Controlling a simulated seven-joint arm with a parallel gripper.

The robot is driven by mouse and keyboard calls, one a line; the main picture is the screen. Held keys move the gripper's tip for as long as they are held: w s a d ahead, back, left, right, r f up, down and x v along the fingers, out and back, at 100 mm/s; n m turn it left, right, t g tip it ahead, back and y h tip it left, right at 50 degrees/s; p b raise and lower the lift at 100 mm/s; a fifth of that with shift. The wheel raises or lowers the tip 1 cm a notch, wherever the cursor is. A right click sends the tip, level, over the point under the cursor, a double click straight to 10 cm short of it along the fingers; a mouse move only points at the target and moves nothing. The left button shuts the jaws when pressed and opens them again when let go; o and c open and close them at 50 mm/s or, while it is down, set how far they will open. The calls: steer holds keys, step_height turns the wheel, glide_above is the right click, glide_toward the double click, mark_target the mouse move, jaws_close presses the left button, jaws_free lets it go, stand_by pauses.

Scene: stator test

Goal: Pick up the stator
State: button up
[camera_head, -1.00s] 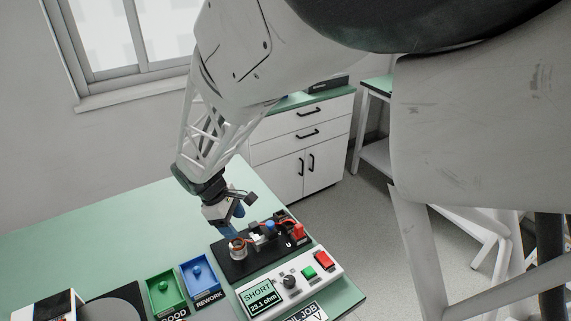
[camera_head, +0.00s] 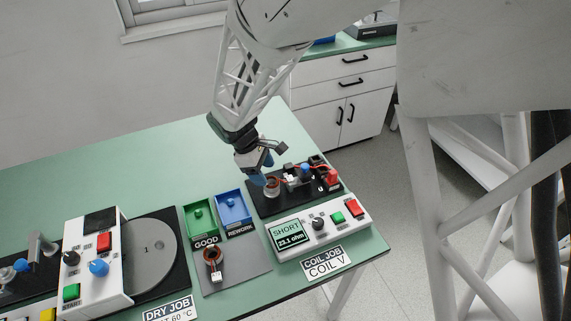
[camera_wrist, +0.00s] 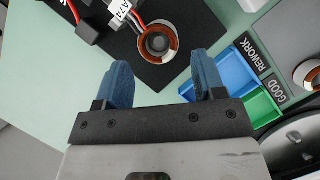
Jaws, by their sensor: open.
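A ring-shaped stator (camera_head: 271,188) with copper windings sits at the left end of a black test fixture (camera_head: 262,207). In the wrist view this stator (camera_wrist: 158,43) lies ahead of and between the blue fingertips, apart from them. My gripper (camera_head: 257,180) is open and empty, close beside the stator in the head view. The wrist view shows the two fingers of my gripper (camera_wrist: 162,78) spread apart. A second stator (camera_head: 212,256) with a white tag lies on a grey mat; it shows partly at the right edge of the wrist view (camera_wrist: 309,75).
Wires, a blue knob and a red part (camera_head: 332,179) crowd the fixture's right side. The tester (camera_head: 318,224) in front reads SHORT, 23.1 ohm. Green GOOD (camera_head: 199,219) and blue REWORK (camera_head: 234,208) trays stand left. A white machine with a grey disc (camera_head: 150,253) is further left.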

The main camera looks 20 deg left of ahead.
mark_target(271, 182)
steer(key=shift+d+f, duration=0.1)
steer(key=shift+f, duration=0.1)
steer(key=shift+x, duration=2.55)
steer(key=shift+w, duration=0.1)
steer(key=c, duration=0.8)
steer(key=shift+r, duration=5.05)
